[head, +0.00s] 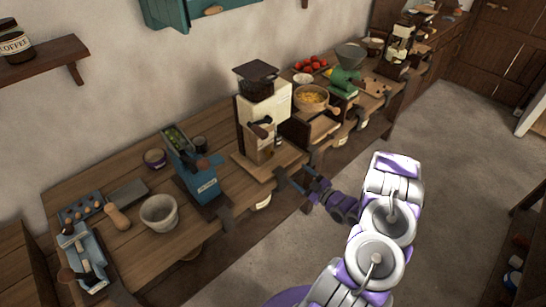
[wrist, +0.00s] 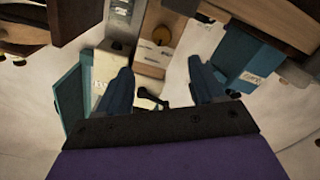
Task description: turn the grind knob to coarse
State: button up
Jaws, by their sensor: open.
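A cream grinder (head: 264,110) with a dark hopper on top stands on the wooden counter in the head view. A dark knob-like part (head: 262,129) sticks out from its front; I cannot tell whether it is the grind knob, or read any setting. My gripper (head: 306,184) is in front of the counter edge, below and right of the grinder, apart from it. In the wrist view my gripper (wrist: 160,70) has its two blue fingers spread with nothing held. A small black lever or knob (wrist: 150,97) shows beyond and between them, partly hidden by the gripper body.
A blue grinder (head: 196,175) stands left of the cream one. A green grinder (head: 345,80) and a bowl of yellow food (head: 312,97) stand to the right. A grey mortar (head: 159,211) is farther left. The floor (head: 450,130) right of my arm is clear.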

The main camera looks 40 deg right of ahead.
jog(key=b, duration=0.1)
send_near(272, 155)
jog(key=w, duration=0.2)
jog(key=w+a, duration=0.1)
jog(key=shift+w+a, duration=0.1)
jog(key=shift+w, duration=0.3)
jog(key=w, duration=0.3)
jog(key=w+b, duration=0.1)
jog(key=w, duration=0.1)
jog(key=shift+d, duration=0.35)
jog(key=shift+w+a, duration=0.25)
jog(key=shift+a, duration=0.1)
jog(key=shift+d, duration=0.2)
jog(key=c, duration=1)
